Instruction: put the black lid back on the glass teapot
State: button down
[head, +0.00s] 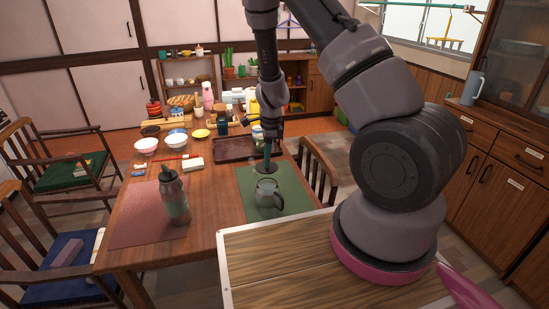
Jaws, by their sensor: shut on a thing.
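The glass teapot (268,199) stands upright on the green mat (298,206) near the table's right front corner, its handle towards the lower right. My gripper (267,158) points down behind the teapot in this view and is shut on the black lid (264,171). The lid is a dark disc just beyond and above the teapot, apparently apart from its rim. The fingertips are small and partly merge with the lid's dark knob. I cannot tell the exact height of the lid over the table.
A grey-green bottle (174,198) stands on the pink mat (130,218) to the left. A dark brown tray (232,149) lies behind the lid. White bowls (146,146), a yellow dish (200,133) and several bottles crowd the table's far end. A chair (318,172) stands at the right edge.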

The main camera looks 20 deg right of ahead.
jog(key=shift+f, duration=3.1)
jog(key=shift+f, duration=0.15)
jog(key=c, duration=0.6)
grip_release()
jog(key=o, duration=0.5)
jog(key=shift+r, duration=3.5)
